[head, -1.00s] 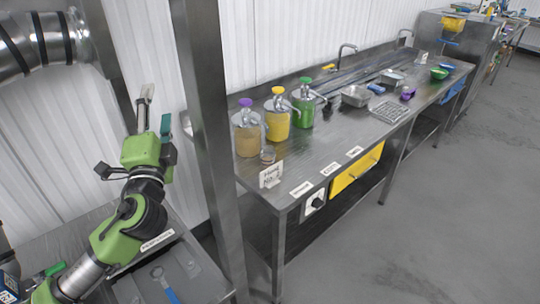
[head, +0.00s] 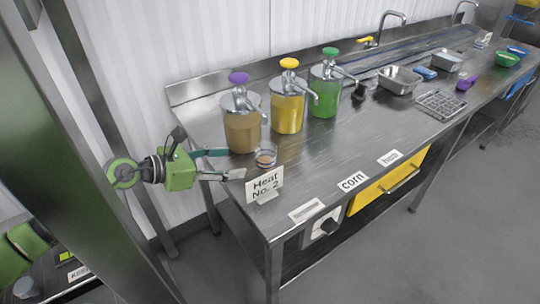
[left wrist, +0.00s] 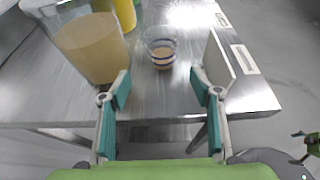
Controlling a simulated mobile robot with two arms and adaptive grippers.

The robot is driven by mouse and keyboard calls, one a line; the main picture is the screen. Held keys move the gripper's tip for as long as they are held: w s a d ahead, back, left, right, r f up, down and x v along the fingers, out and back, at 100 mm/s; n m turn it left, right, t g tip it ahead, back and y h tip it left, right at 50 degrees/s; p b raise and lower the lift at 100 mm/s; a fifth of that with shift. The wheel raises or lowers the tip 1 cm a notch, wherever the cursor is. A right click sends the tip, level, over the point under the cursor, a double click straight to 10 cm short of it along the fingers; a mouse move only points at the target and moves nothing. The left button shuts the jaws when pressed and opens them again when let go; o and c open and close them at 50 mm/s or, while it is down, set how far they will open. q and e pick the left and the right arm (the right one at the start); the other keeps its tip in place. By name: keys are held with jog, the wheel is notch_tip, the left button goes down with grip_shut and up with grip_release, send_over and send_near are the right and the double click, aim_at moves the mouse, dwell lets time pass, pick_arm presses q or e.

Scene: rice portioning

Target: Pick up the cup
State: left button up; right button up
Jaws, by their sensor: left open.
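The cup (head: 266,154) is small and clear with brownish contents, standing upright on the steel counter near its left end, in front of the purple-topped dispenser. It also shows in the left wrist view (left wrist: 162,50), ahead of and roughly between my fingers. My left gripper (head: 232,163) is open at the left edge of the counter, its fingers pointing toward the cup, with a gap between them and the cup. The left wrist view shows the open jaws (left wrist: 162,88) with nothing between the fingertips.
A purple-topped dispenser (head: 242,125) stands just behind the cup; yellow (head: 287,110) and green (head: 323,95) ones stand to its right. Metal trays (head: 399,80) sit farther right. The counter between is clear.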

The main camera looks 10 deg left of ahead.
aim_at(257, 159)
pick_arm(q)
jog(key=x, duration=0.3)
jog(key=p+x, duration=0.1)
jog(key=x, duration=0.2)
jog(key=shift+d+r, duration=0.15)
jog(key=shift+r, duration=0.05)
jog(key=shift+w+d+f, duration=0.3)
jog(key=shift+w+d, duration=0.05)
jog(key=shift+w, duration=0.1)
jog(key=shift+w+d+p, duration=0.1)
jog(key=shift+d+p, duration=0.1)
jog(key=shift+p, duration=0.2)
jog(key=p+x, duration=0.1)
jog(key=x, duration=0.3)
jog(key=shift+d, duration=0.2)
jog(key=shift+w+d+f, duration=0.15)
jog(key=shift+f, duration=0.05)
jog(key=c, duration=1.4)
jog(key=shift+o, duration=0.2)
pick_arm(e)
jog(key=r, duration=0.3)
jog(key=shift+w+r, duration=0.25)
jog(key=shift+r, duration=0.05)
pick_arm(q)
jog(key=shift+r, duration=0.25)
pick_arm(e)
jog(key=shift+a, duration=0.25)
